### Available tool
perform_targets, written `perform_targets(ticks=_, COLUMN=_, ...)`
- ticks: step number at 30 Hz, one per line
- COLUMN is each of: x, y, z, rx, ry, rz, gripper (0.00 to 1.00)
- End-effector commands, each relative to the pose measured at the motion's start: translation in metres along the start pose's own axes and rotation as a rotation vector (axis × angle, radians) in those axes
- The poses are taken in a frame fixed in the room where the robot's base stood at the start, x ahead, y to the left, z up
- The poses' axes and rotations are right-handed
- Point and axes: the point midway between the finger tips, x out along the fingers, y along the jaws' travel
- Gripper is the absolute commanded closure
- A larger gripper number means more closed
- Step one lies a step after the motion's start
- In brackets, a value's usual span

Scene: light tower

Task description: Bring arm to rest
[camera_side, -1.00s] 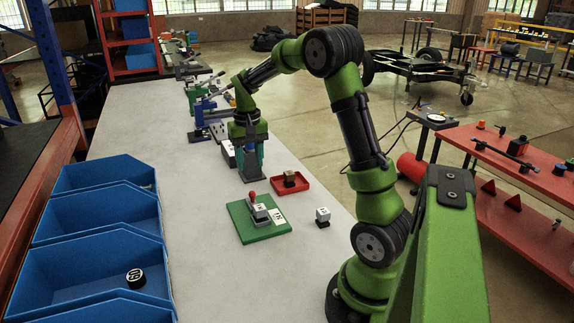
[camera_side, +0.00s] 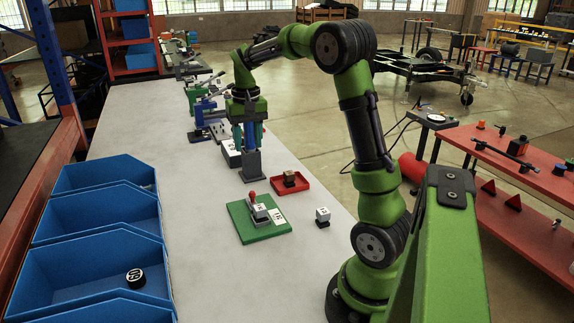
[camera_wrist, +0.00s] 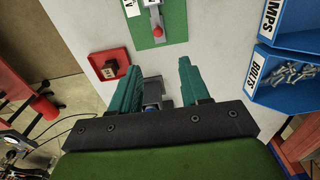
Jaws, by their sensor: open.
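My gripper (camera_side: 249,143) hangs pointing down over the far part of the grey table (camera_side: 190,240), with its teal fingers apart. Below and between the fingers stands an upright blue-grey post (camera_side: 251,164) on a dark base. In the wrist view the open fingers of my gripper (camera_wrist: 160,82) flank the blue-grey post (camera_wrist: 152,96). I see no grip on it. The post's top is partly hidden by the fingers in the side view.
Near the post are a white box (camera_side: 229,154), a red tray (camera_side: 304,184) holding a dark block, a green plate (camera_side: 246,235) with a red-knobbed device, and a small white-topped cube (camera_side: 322,213). Blue bins (camera_side: 100,243) line the left edge. Clamp-like devices (camera_side: 203,100) stand farther back.

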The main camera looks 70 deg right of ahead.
Motion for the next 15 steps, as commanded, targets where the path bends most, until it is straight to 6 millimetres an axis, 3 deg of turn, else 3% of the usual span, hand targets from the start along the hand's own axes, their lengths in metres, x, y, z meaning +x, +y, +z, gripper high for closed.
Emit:
perform_targets(ticks=5, x=-0.009, y=-0.029, z=0.052, rx=-0.065, ry=0.085, rz=-0.100, gripper=0.54)
perform_targets(ticks=9, x=-0.020, y=-0.053, z=0.107, rx=-0.141, ry=0.171, rz=-0.198, gripper=0.54)
perform_targets(ticks=15, x=-0.029, y=-0.073, z=0.192, rx=-0.262, ry=0.293, rz=-0.343, gripper=0.54)
